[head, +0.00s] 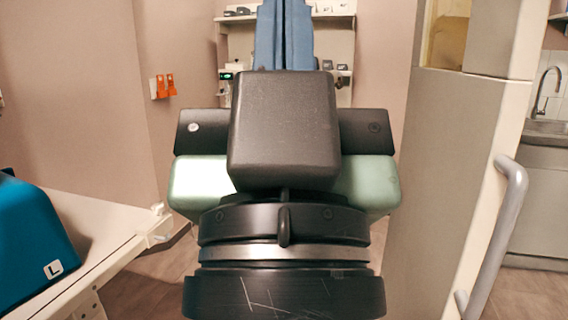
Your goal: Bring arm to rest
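My arm is folded up in front of the head camera. Its dark, scratched wrist and ring fill the bottom centre of the view. Above them is my gripper (284,130), seen from behind as a wide pale-green and black body with a dark block at its middle. The fingers are hidden behind this body, so I cannot see whether they are open or shut, or whether they hold anything.
On the left, a white table (100,215) carries a blue block (35,245) marked L. A beige panel (455,170) with a grey handle (500,225) stands close on the right. Blue cloth (284,35) and shelves (340,40) are behind; a sink (545,130) is far right.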

